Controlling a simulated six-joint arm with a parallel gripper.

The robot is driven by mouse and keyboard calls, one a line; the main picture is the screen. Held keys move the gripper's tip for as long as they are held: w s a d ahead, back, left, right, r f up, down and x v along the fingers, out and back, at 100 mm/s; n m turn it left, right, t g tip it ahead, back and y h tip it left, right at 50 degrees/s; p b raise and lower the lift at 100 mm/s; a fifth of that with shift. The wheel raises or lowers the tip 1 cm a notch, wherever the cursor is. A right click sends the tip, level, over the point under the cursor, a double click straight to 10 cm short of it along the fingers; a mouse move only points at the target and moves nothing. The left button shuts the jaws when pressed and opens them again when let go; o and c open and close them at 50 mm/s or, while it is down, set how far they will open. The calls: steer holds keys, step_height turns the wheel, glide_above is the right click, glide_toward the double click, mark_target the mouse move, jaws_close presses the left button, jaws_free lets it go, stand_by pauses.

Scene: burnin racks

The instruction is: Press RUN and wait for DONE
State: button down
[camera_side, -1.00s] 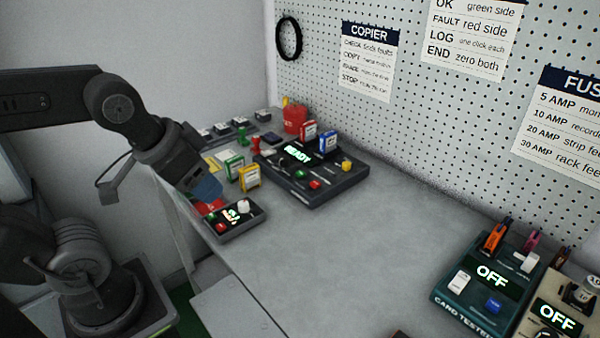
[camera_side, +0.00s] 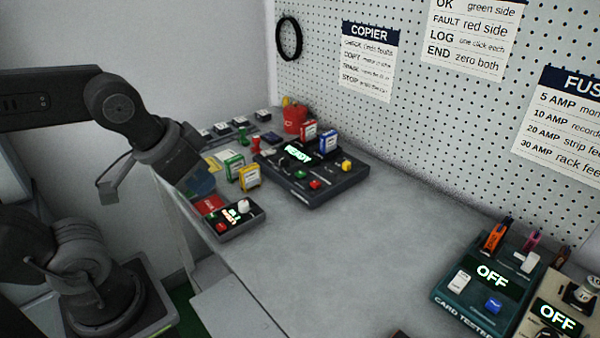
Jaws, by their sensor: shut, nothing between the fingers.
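A small dark control box (camera_side: 240,229) sits at the left edge of the bench, with a red button (camera_side: 221,228), a white knob (camera_side: 243,206) and a small lit display (camera_side: 232,214) whose text is too small to read. A red panel (camera_side: 210,204) lies just behind it. My gripper (camera_side: 203,187) is above and to the left of this box, apart from its buttons, shut and empty; its tips are dark and partly blurred. A larger dark console (camera_side: 322,188) behind it has a lit display reading READY (camera_side: 298,156). No RUN label is readable.
Green (camera_side: 234,167) and yellow (camera_side: 249,178) cards stand close to my gripper. Red (camera_side: 308,133) and blue (camera_side: 328,143) cards stand in the console. A red bin (camera_side: 295,119) is behind. A card tester (camera_side: 450,295) showing OFF is at right. The middle bench is clear.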

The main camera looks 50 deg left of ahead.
steer(key=shift+w, duration=0.1)
stand_by(0.8)
steer(key=n+t+h, duration=0.3)
steer(key=n+h, duration=0.1)
steer(key=n, duration=1.8)
glide_above(300, 174)
step_height(300, 174, down, 8)
steer(key=shift+w+a, duration=0.1)
steer(key=shift+w, duration=0.05)
steer(key=shift+f, duration=4.35)
steer(key=shift+f, duration=0.15)
